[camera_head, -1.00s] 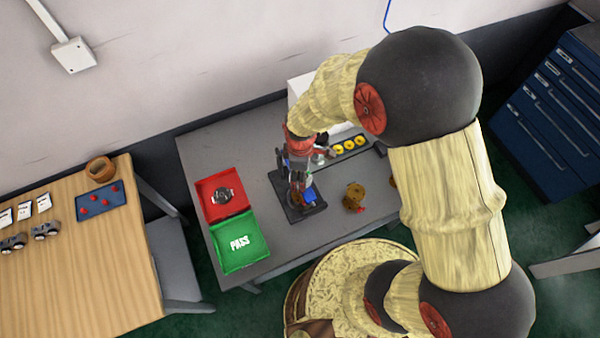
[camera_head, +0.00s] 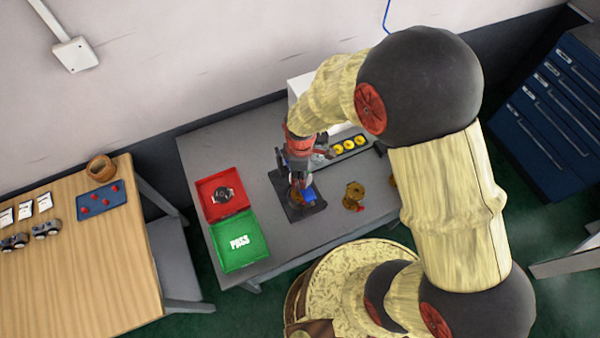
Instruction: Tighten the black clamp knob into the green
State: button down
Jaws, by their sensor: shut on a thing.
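My gripper (camera_head: 297,178) points down over a dark fixture plate (camera_head: 283,185) in the middle of the grey table. It is shut at the fixture, where the black clamp knob appears to be, but the fingers and arm cover the knob. A brownish-gold part (camera_head: 296,193) shows just below the fingers. A blue piece (camera_head: 309,194) sits beside it on the fixture. No green mark for the knob can be made out at this size.
A red tray (camera_head: 207,212) holding a dark round part and a green PASS tray (camera_head: 262,247) stand left of the fixture. A brass valve part (camera_head: 353,196) stands to its right. Several yellow round pieces (camera_head: 349,145) sit in a rack behind. Bare table lies between.

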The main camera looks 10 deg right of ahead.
jog(key=shift+s+d+f, duration=0.2)
jog(key=shift+s+f, duration=0.05)
jog(key=shift+f, duration=0.25)
jog(key=shift+d+m, duration=0.1)
jog(key=shift+m, duration=1.1)
jog(key=m, duration=0.9)
jog(key=shift+m, duration=0.3)
jog(key=shift+w+a+m, duration=0.2)
jog(key=shift+a+m, duration=0.05)
jog(key=shift+m, duration=0.55)
jog(key=shift+w+r, duration=0.1)
jog(key=shift+r, duration=0.05)
jog(key=c, duration=1.4)
grip_release()
jog(key=shift+w, duration=0.2)
jog(key=shift+r, duration=0.1)
